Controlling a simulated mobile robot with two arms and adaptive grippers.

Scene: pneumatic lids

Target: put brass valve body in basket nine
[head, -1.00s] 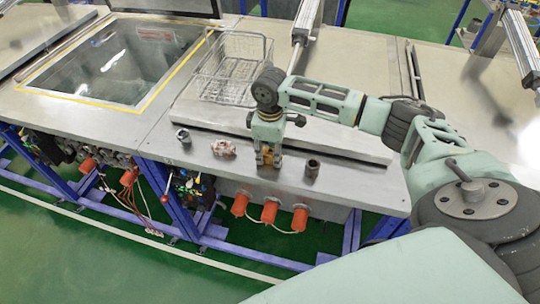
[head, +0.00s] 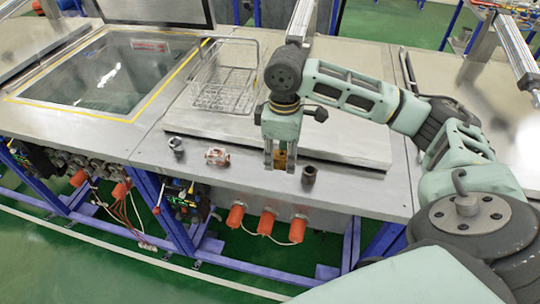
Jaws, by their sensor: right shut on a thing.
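My right gripper (head: 281,157) points down over the front edge of the steel bench and is shut on the brass valve body (head: 282,160), which shows as a golden piece between the fingers. Most of the valve body is hidden by the fingers. A wire basket (head: 225,85) stands on the bench top behind and to the left of the gripper. It looks empty; no number on it can be read. My left gripper is not in view.
A coppery fitting (head: 217,157) and a grey fitting (head: 176,145) stand left of the gripper, and a dark cylindrical fitting (head: 309,174) stands close to its right. A raised metal plate (head: 345,148) lies behind. A sunken glass-covered tank (head: 105,70) is at left.

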